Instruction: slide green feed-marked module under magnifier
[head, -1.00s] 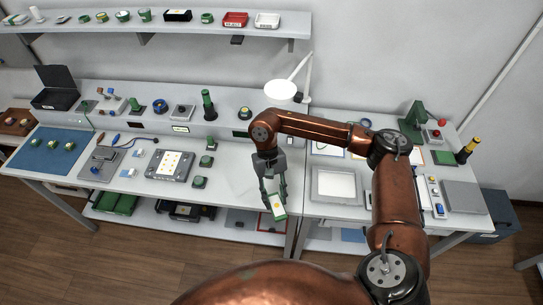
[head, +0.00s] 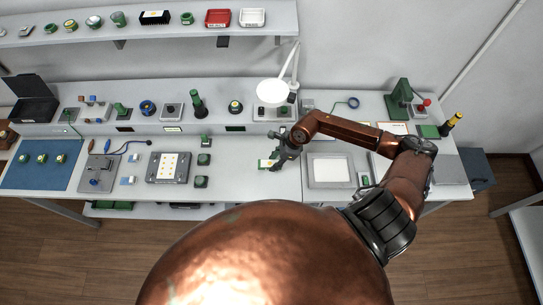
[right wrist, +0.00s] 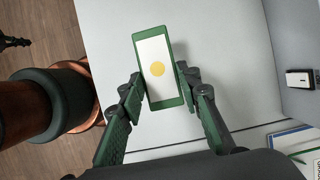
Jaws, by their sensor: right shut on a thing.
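The green module (right wrist: 160,68) has a white face with a yellow dot. It is held between the green fingers of my right gripper (right wrist: 161,95), which is shut on it. In the head view my right gripper (head: 277,163) is over the middle of the bench, and the module (head: 265,164) shows small at its left side. The magnifier (head: 272,92) has a round white head on an arm and stands behind and above the gripper. I cannot tell whether the module touches the bench. My left gripper is out of view.
A grey plate with a white, yellow-dotted panel (head: 168,167) lies left of the gripper, with green blocks (head: 203,159) beside it. A white-topped frame (head: 329,170) lies to the right. The bench (head: 238,185) around the gripper is mostly clear.

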